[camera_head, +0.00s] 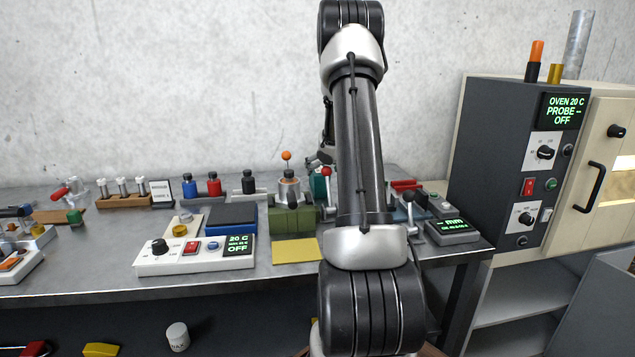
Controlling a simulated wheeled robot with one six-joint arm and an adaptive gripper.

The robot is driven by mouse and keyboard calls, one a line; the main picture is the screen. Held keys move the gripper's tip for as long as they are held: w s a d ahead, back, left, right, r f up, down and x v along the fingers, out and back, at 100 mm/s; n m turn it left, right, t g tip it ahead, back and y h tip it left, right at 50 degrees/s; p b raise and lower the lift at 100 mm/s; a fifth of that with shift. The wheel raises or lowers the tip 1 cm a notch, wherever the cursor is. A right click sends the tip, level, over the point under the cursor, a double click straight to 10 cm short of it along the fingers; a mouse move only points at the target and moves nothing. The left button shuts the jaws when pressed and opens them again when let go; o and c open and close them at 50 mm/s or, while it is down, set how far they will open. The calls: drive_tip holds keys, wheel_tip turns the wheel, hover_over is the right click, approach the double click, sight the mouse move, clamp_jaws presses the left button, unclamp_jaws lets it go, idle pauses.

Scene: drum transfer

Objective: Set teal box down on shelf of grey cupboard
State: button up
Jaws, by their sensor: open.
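The grey cupboard stands at the lower right under the oven, with its door (597,305) swung open. A shelf (512,304) shows inside it, and the part I see is bare. I cannot make out a whole teal box. A small teal patch (318,189) shows on the bench just left of my arm, mostly hidden by the arm and a red-knobbed lever. I cannot tell if it is the box. My gripper is hidden behind my own arm, which fills the middle of the view.
A grey metal bench holds a white control unit (196,257), a green-based device (292,222), a yellow mat (295,251) and several small bottles. The oven panel (520,160) rises at the right. A white jar (177,336) and a yellow piece (101,349) are below the bench.

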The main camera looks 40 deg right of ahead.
sight(319, 170)
drive_tip(key=x, duration=0.4)
drive_tip(key=shift+d, duration=0.1)
drive_tip(key=shift+r, duration=0.1)
drive_tip(key=c, duration=1.6)
